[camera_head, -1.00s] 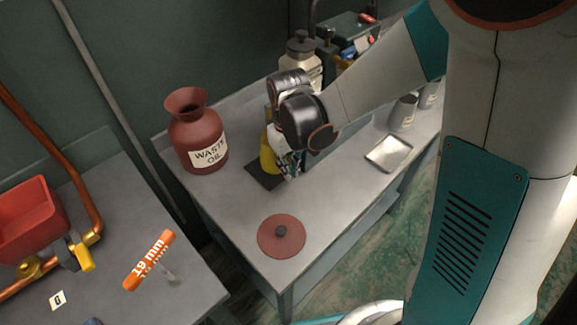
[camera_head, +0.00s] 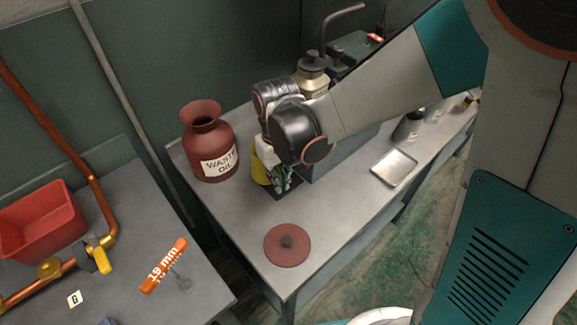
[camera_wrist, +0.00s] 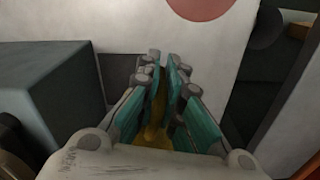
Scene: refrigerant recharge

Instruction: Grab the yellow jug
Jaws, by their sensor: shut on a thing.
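The yellow jug (camera_head: 260,172) stands by a dark mat on the grey workbench, mostly hidden behind my wrist and gripper in the head view. My gripper (camera_head: 280,182) points down at it, beside the waste oil jar. In the wrist view my gripper (camera_wrist: 163,75) has its two teal-padded fingers close together with a strip of the yellow jug (camera_wrist: 155,120) between them. The gripper is shut on the jug. I cannot tell whether the jug's base touches the mat.
A dark red waste oil jar (camera_head: 208,145) stands left of my gripper. A round red lid (camera_head: 287,245) lies in front, and a metal tray (camera_head: 394,168) lies right. A grey box (camera_wrist: 50,100) is close by in the wrist view. The bench's front area is mostly clear.

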